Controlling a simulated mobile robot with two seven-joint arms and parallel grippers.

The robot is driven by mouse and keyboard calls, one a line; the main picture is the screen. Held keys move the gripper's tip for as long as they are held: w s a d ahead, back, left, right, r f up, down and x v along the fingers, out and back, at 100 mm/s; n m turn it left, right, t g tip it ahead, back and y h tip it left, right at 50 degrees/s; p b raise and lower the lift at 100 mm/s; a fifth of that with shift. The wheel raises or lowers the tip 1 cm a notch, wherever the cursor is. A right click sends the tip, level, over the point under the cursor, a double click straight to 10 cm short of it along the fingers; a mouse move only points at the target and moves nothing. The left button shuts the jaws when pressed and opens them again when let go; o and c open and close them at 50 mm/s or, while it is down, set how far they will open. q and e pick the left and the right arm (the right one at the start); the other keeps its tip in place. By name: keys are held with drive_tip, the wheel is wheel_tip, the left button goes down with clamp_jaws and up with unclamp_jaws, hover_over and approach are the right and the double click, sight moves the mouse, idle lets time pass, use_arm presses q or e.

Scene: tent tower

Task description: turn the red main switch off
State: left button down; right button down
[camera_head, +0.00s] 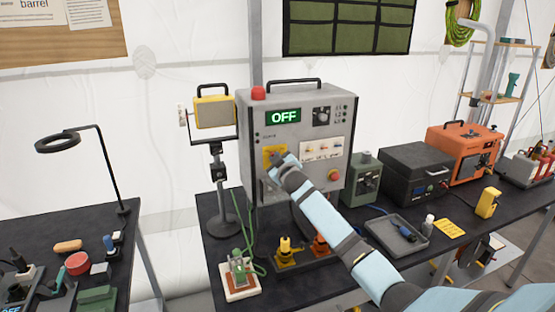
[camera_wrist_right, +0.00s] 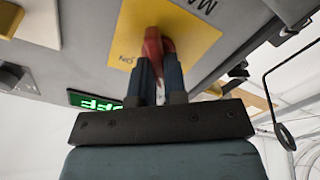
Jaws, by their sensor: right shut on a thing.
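The grey control box (camera_head: 255,140) stands at the back of the table, and its green display (camera_head: 284,116) reads OFF. The red main switch (camera_wrist_right: 153,45) sits on a yellow plate (camera_wrist_right: 190,32) on the box front. In the head view the yellow plate (camera_head: 272,152) shows, but my arm and gripper hide most of the switch. My right gripper (camera_wrist_right: 158,68) is shut on the red switch handle, with its two fingers on either side of it. The display also shows in the right wrist view (camera_wrist_right: 95,100). My left gripper is not in view.
A red button (camera_head: 333,174) is low on the box's right side. A yellow work lamp (camera_head: 214,110) stands left of the box. A green device (camera_head: 364,180), black case (camera_head: 414,170) and grey tray (camera_head: 397,234) are to the right.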

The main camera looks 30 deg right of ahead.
drive_tip(key=shift+n, duration=0.9)
drive_tip(key=c, duration=1.2)
unclamp_jaws()
drive_tip(key=shift+o, duration=0.2)
drive_tip(key=b+v, duration=0.2)
drive_tip(key=v, duration=1.2)
drive_tip(key=shift+f, duration=0.2)
